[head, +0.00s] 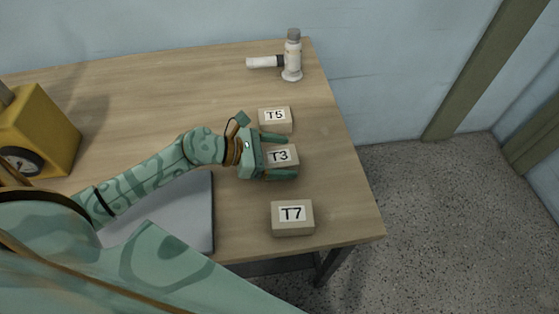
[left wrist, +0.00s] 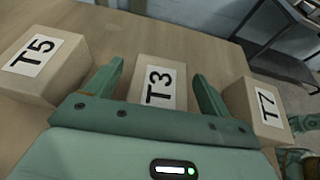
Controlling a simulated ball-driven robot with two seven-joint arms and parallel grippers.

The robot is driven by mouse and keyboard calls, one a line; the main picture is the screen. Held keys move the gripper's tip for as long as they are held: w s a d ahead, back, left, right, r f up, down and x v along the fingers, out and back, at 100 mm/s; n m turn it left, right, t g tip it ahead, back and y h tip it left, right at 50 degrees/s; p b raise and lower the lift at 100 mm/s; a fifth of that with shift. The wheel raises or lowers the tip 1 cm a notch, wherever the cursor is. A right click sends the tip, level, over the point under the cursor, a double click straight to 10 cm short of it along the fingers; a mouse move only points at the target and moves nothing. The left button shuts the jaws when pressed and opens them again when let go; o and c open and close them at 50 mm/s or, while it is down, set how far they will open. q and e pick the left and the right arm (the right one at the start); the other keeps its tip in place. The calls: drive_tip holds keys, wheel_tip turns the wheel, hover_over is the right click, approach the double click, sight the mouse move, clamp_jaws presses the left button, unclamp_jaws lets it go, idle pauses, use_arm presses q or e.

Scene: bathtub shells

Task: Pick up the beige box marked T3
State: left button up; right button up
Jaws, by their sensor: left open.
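The beige box marked T3 (head: 284,155) lies on the wooden table near its right edge, between two other beige boxes. My left gripper (head: 283,156) is open around it, with one finger on the far side and one on the near side. In the left wrist view the T3 box (left wrist: 160,79) stands between the two spread fingers of my left gripper (left wrist: 161,85). A gap shows between the box and each finger there. The gripper's palm hides the lower part of the box in that view.
Box T5 (head: 275,120) lies just beyond the far finger, and box T7 (head: 292,218) lies nearer, with a gap. A white bottle-like object (head: 292,60) stands at the back. A yellow object (head: 38,130) and a grey flat panel (head: 190,220) are at left.

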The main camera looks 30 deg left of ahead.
use_arm(q)
drive_tip(key=shift+w+d, duration=0.15)
drive_tip(key=c, duration=1.2)
